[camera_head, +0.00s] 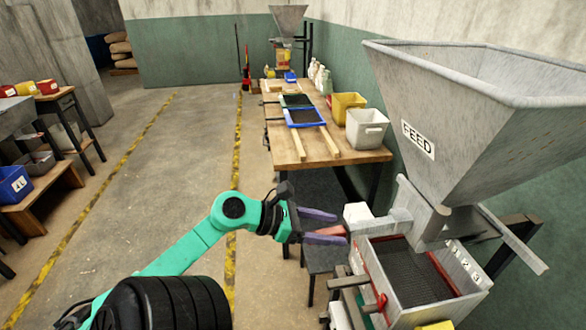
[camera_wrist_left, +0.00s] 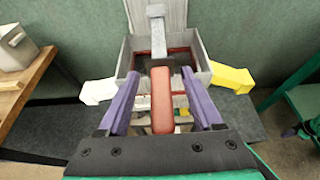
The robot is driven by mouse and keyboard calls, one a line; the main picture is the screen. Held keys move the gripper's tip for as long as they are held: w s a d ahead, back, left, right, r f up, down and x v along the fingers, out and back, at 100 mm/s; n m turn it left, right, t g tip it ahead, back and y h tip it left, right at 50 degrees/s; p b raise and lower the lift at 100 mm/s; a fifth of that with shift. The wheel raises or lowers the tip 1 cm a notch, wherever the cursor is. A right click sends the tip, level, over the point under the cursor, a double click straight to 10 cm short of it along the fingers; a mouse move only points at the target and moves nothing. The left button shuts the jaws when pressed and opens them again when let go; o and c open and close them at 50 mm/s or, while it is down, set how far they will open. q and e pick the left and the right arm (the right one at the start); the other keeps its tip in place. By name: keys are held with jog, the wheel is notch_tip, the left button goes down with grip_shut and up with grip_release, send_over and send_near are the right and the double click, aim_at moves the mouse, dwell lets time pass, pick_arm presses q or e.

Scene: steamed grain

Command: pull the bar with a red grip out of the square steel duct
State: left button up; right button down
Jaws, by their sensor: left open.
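The bar's red grip (camera_wrist_left: 161,100) lies between the two purple fingers of my left gripper (camera_wrist_left: 160,74) in the left wrist view. The fingers are spread, with a gap on each side of the grip. In the head view my left gripper (camera_head: 330,228) points right at the feed machine, with the red grip (camera_head: 333,231) partly hidden by the fingers. A grey steel duct (camera_wrist_left: 158,38) stands just beyond the grip, in line with it. How far the bar sits inside it is hidden.
A large feed hopper (camera_head: 460,95) hangs above a sieve box (camera_head: 425,288). A white spout (camera_wrist_left: 97,92) and a yellow spout (camera_wrist_left: 232,78) flank the grip. A wooden table (camera_head: 285,150) with bins stands behind.

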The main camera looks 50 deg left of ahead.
pick_arm(q)
jog(key=b+v, duration=0.3)
jog(key=v, duration=1.1)
jog(key=shift+s, duration=0.2)
jog(key=shift+w, duration=0.1)
